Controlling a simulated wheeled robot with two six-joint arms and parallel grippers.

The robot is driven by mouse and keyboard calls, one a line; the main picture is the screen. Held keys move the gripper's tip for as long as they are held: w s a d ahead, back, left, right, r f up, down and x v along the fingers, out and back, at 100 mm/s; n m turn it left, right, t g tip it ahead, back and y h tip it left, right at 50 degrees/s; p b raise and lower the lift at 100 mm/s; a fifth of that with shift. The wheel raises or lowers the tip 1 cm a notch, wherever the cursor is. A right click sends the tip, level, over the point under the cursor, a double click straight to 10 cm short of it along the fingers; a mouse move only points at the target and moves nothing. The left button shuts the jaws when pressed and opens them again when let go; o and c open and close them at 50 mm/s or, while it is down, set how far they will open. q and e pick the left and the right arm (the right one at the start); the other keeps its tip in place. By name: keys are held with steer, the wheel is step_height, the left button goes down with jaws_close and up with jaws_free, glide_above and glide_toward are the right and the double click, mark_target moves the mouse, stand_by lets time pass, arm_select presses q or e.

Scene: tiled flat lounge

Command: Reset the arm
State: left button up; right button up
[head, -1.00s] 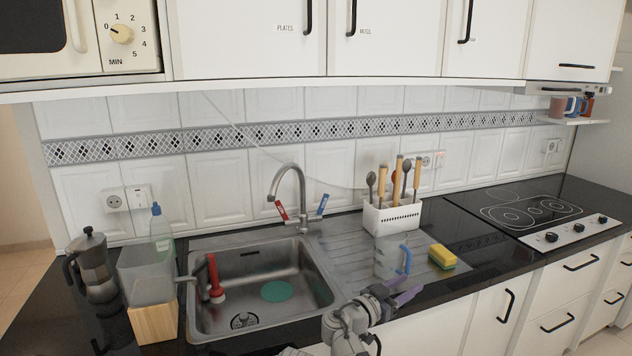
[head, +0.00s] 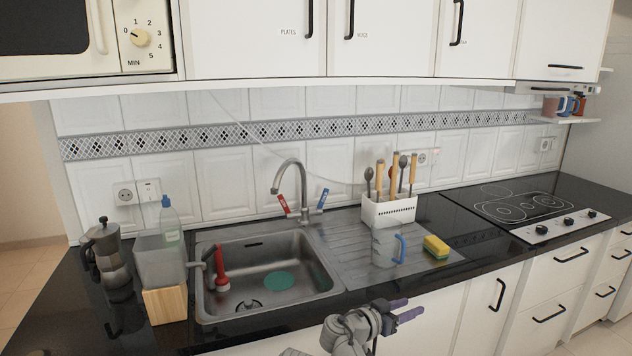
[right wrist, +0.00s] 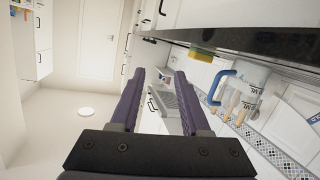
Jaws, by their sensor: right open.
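My right gripper (head: 404,310) has purple fingers and is in front of the white cabinet fronts, just below the counter's front edge. It is open and empty, with a clear gap between the fingers in the right wrist view (right wrist: 159,80). A grey mug with a blue handle (head: 384,246) stands on the sink's drainboard (head: 345,262), apart from the gripper. The mug also shows sideways at the right of the right wrist view (right wrist: 238,95). My left gripper is not in view.
The yellow-green sponge (head: 436,246) and white utensil holder (head: 389,212) stand near the mug. The sink (head: 265,310) is left of them. A moka pot (head: 107,254) and a soap bottle (head: 170,222) stand far left. The stove (head: 520,208) is right. Cabinet handles stick out near the gripper.

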steer(key=s+a+f+n+g+y, duration=0.3)
steer(key=s+f, duration=0.2)
steer(key=f, duration=0.2)
steer(key=s+a+f+n+g+y, duration=0.2)
steer(key=s+a+f+n+y, duration=0.2)
steer(key=s+f, duration=0.2)
steer(key=s+a+f+n+g+y, duration=0.4)
steer(key=s+a+n+y, duration=0.15)
steer(key=s+a, duration=0.4)
step_height(320, 180, up, 13)
steer(key=p, duration=1.3)
steer(key=shift+d+n+h, duration=0.2)
steer(key=shift+n+h, duration=0.15)
steer(key=shift+w, duration=0.1)
